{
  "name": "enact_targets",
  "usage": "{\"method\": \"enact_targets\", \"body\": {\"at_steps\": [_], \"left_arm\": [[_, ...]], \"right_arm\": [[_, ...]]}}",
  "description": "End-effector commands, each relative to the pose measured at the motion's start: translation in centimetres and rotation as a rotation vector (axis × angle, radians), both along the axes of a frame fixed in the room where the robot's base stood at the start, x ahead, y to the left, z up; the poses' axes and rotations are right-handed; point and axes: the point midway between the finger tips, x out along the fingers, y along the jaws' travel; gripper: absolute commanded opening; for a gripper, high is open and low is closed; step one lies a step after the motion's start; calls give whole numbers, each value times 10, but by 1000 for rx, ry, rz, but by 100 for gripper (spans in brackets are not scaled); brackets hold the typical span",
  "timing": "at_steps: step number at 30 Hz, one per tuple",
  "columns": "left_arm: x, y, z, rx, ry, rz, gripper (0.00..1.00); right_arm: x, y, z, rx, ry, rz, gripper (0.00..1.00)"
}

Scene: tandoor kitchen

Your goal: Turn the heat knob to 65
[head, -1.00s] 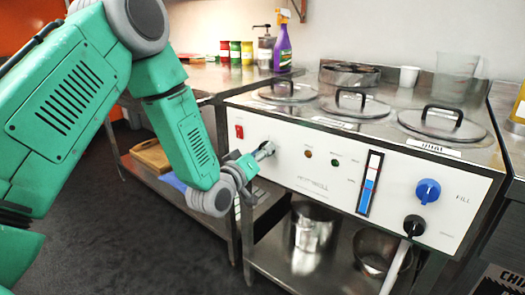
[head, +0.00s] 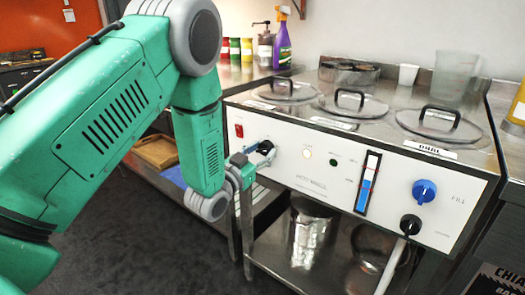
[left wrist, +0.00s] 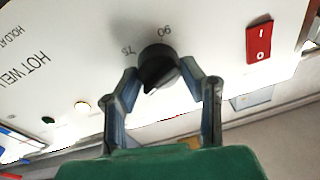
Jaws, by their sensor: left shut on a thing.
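The black heat knob (head: 266,148) is on the left part of the white front panel. In the left wrist view the knob (left wrist: 158,68) sits between the two fingers of my left gripper (left wrist: 160,82), which is shut on it. The marks 75 and 90 show beside and above the knob there. The knob's narrow end and a pale line point to the lower left; the mark they point at cannot be read. In the head view my left gripper (head: 252,160) reaches the knob from the left. My right gripper is not in view.
A red switch (head: 239,131) is left of the knob. A lit lamp (head: 307,153) and a green lamp (head: 333,162) are right of it. A level gauge (head: 368,183), blue knob (head: 424,191) and black tap knob (head: 410,224) are farther right. Lidded wells (head: 440,124) are on top.

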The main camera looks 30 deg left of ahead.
Motion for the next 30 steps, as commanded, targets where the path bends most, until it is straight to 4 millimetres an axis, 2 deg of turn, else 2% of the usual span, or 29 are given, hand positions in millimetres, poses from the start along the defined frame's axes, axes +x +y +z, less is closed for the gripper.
{"method": "enact_targets", "body": {"at_steps": [1, 21, 22, 23, 24, 30], "left_arm": [[-2, 0, -6, 18, 15, 1, 7], [-3, -1, -7, 74, 11, -1, 7], [-3, -1, -7, 74, 12, -1, 43], [-3, -1, -7, 74, 12, -1, 54], [-2, -1, -6, 74, 10, -1, 56], [-2, -1, -3, 74, 2, -1, 56]], "right_arm": [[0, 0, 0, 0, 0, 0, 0], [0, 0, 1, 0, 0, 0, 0], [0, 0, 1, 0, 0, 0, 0], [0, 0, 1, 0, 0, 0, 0], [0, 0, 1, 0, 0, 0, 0], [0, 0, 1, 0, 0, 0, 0]]}}
